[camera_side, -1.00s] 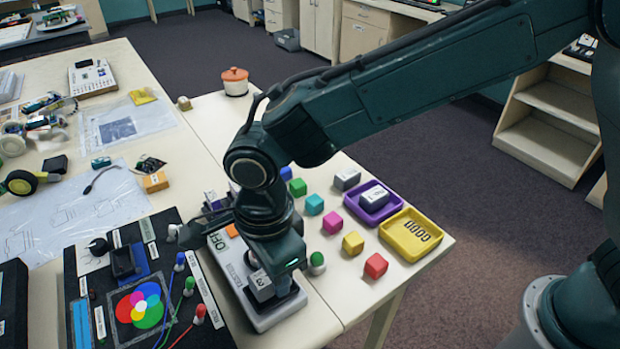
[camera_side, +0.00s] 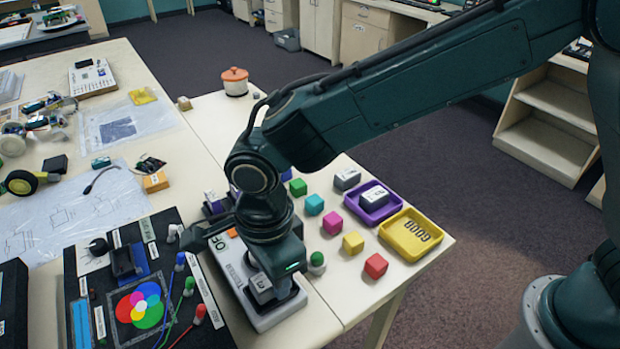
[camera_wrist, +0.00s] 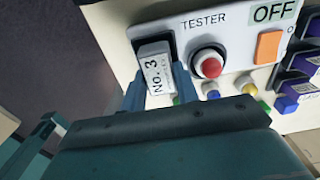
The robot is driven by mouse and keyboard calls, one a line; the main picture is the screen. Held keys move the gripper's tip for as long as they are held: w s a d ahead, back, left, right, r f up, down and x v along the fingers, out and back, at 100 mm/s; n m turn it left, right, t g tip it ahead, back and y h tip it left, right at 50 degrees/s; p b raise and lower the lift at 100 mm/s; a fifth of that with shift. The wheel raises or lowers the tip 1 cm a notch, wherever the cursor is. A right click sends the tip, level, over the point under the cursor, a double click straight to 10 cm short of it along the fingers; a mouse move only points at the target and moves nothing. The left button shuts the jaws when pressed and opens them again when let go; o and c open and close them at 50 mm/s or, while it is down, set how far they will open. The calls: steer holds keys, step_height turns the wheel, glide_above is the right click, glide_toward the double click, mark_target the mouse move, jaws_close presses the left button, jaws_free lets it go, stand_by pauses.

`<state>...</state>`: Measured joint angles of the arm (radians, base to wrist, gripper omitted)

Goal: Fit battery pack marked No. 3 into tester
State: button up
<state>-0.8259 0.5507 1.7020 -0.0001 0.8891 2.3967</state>
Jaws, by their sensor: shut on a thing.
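The grey battery pack marked No. 3 (camera_wrist: 156,72) is between the fingers of my gripper (camera_wrist: 160,95), which is shut on it. In the wrist view the pack is at the dark slot of the white tester (camera_wrist: 200,22); I cannot tell how deep it sits. The tester's display reads OFF, beside an orange switch (camera_wrist: 269,45) and a red button (camera_wrist: 209,64). In the side view my gripper (camera_side: 272,288) is over the near end of the tester (camera_side: 226,262), and the pack (camera_side: 260,287) shows at its left.
A purple tray (camera_side: 395,208) holds a grey pack, and another grey pack (camera_side: 347,179) lies behind it. A yellow tray (camera_side: 430,225) marked GOOD is empty. Several coloured cubes lie right of the tester. A black panel (camera_side: 165,335) with wires stands at left.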

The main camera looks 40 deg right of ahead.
steer(key=shift+f, duration=0.3)
steer(key=o, duration=1.5)
steer(key=shift+c, duration=0.2)
steer(key=shift+r, duration=0.1)
steer(key=shift+r, duration=3.45)
